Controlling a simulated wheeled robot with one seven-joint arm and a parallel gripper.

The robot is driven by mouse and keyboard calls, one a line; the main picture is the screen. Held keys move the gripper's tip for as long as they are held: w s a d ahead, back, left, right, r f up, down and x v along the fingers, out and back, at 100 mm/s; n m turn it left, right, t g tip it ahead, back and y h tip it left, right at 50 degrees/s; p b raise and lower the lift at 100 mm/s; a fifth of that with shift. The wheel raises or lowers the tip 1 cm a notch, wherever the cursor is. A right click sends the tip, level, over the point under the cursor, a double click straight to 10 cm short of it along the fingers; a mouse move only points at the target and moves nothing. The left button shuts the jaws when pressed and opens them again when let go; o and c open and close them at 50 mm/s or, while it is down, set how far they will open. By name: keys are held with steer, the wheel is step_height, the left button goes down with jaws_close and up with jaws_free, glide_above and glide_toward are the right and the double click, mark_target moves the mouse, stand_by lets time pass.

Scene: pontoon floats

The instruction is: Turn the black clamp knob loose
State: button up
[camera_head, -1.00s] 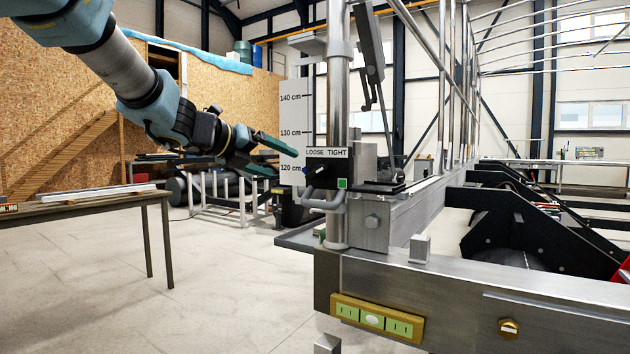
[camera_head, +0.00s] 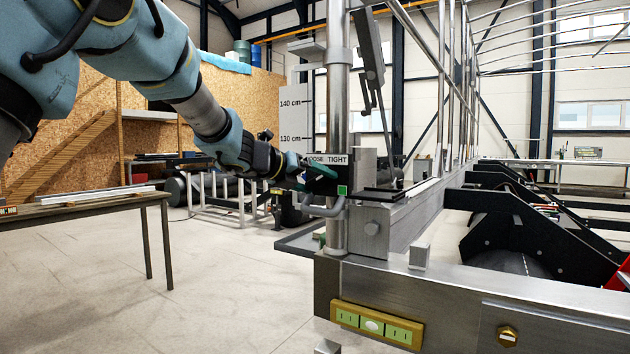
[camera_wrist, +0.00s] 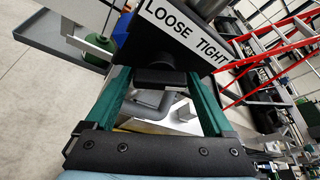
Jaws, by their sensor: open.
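The black clamp knob (camera_wrist: 160,77) shows in the wrist view below the white LOOSE/TIGHT label (camera_wrist: 184,30). My gripper (camera_wrist: 157,88) is open, with its two green fingers on either side of the knob; I cannot tell whether they touch it. In the head view my gripper (camera_head: 318,178) is at the left part of the clamp's label plate (camera_head: 337,160), near the upright metal post. The fingers hide the knob there. The LOOSE end of the label is partly covered in the head view.
A grey curved handle (camera_head: 325,209) sits just below my gripper. The metal post (camera_head: 337,110) and the beam (camera_head: 450,290) stand close on the right. A table (camera_head: 80,207) is on the left, with open floor between.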

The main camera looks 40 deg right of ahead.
steer(key=c, duration=1.1)
steer(key=shift+n, duration=0.3)
steer(key=n+g, duration=0.1)
steer(key=n+g+h+b, duration=0.1)
steer(key=n, duration=0.1)
steer(key=shift+w+f+n, duration=0.1)
steer(key=shift+f+n, duration=0.05)
steer(key=shift+n, duration=0.15)
steer(key=n+h+b, duration=0.1)
steer(key=n+b, duration=0.1)
steer(key=n+g+h+b, duration=0.1)
steer(key=n, duration=0.2)
steer(key=shift+h+b, duration=0.3)
steer(key=shift+b, duration=0.05)
steer(key=n+h+b, duration=0.1)
steer(key=n+b, duration=0.1)
steer(key=n, duration=0.2)
steer(key=n+h+b, duration=0.1)
steer(key=n+b, duration=0.2)
steer(key=shift+n+t+h, duration=0.4)
steer(key=n+t+b, duration=0.1)
steer(key=n, duration=0.2)
steer(key=n+t+h+b, duration=0.1)
steer(key=n+b, duration=0.1)
steer(key=n, duration=0.1)
steer(key=shift+r+t, duration=0.2)
steer(key=shift+t, duration=0.1)
steer(key=shift+b, duration=0.3)
